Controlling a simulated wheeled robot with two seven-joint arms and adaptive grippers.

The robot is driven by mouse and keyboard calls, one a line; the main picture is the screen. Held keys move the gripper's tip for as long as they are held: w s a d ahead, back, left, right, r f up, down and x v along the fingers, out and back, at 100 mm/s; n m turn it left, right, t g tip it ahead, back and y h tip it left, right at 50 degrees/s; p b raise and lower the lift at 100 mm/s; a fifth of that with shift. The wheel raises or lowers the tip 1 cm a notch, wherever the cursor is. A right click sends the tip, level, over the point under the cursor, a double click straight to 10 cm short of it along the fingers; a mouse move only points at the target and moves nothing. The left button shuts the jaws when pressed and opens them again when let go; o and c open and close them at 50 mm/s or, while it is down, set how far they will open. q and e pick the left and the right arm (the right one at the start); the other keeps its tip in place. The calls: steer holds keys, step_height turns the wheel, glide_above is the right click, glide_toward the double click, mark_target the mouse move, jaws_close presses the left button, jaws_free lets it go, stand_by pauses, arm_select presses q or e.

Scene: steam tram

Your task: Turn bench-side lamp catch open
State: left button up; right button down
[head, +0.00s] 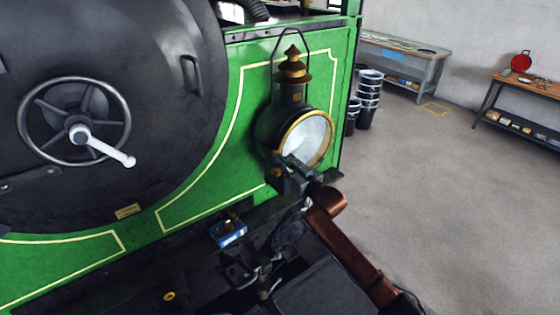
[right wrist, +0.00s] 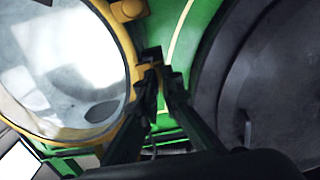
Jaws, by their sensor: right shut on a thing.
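The bench-side lamp (head: 305,137), black with a brass rim and brass chimney cap, stands on the right end of the green tram front. Its pale round glass also fills the left of the right wrist view (right wrist: 65,70). My right gripper (head: 287,160) is at the lower left edge of the lamp's rim. In the right wrist view its two dark fingers (right wrist: 160,78) come together beside the brass rim (right wrist: 133,75), closed on a small piece at the rim, taken as the catch. The fingertips mostly hide this piece, so its turn cannot be read. My left gripper is not in view.
A round black door with a spoked handwheel (head: 73,122) and white handle is left of the lamp. A small blue box (head: 228,233) sits on the ledge below. Workbenches (head: 405,65) and stacked buckets (head: 369,98) stand behind; the grey floor at right is clear.

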steer(key=shift+r, duration=0.3)
steer(key=c, duration=2.1)
jaws_free()
steer(key=shift+f, duration=0.15)
steer(key=v, duration=1.2)
steer(key=shift+f, duration=0.1)
